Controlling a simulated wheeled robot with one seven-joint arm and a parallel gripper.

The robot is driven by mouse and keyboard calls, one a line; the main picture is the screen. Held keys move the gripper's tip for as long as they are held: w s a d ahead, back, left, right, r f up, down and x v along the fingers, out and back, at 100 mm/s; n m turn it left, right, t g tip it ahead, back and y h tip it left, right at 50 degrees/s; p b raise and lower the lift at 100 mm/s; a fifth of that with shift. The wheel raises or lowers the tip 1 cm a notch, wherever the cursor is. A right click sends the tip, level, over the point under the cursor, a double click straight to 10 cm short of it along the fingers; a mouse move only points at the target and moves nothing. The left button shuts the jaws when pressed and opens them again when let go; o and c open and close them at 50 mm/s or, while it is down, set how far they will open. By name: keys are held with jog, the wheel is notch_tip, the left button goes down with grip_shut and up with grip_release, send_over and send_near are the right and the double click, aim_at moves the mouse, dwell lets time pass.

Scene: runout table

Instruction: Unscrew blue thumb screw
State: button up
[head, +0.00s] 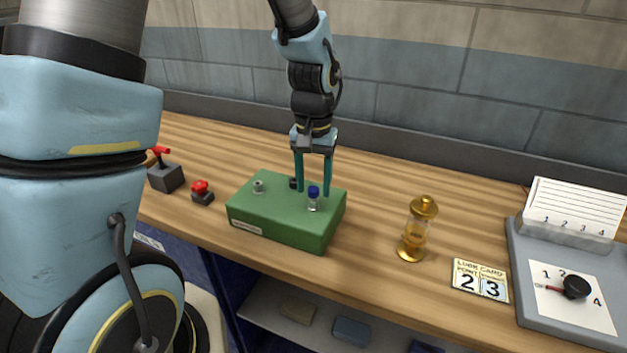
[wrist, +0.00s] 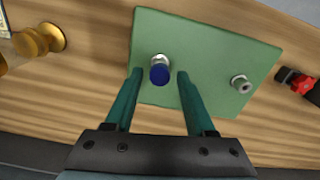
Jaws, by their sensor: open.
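The blue thumb screw (head: 313,191) stands upright on a silver post on top of a green box (head: 270,232). It also shows in the wrist view (wrist: 159,75), where its blue cap sits between the lines of my two fingers, just past their tips. My gripper (head: 313,190) is open, pointing down over the box; its teal fingers show in the wrist view (wrist: 159,74) on either side of the screw. I see no contact with the screw. A second silver fitting without a blue cap (head: 258,186) stands on the box's left part.
A brass lantern (head: 418,230) stands right of the box. A red-handled valve (head: 202,192) and a grey block with a red lever (head: 165,175) are to its left. A number card (head: 481,281) and a grey dial panel (head: 560,323) lie farther right.

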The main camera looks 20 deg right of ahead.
jog(key=m+p, duration=0.2)
jog(key=m, duration=0.4)
jog(key=shift+r, duration=0.15)
jog(key=shift+m, duration=1.2)
jog(key=m, duration=1.4)
grip_shut()
jog(key=n, duration=0.4)
jog(key=shift+n+b, duration=0.3)
jog(key=shift+b, duration=0.05)
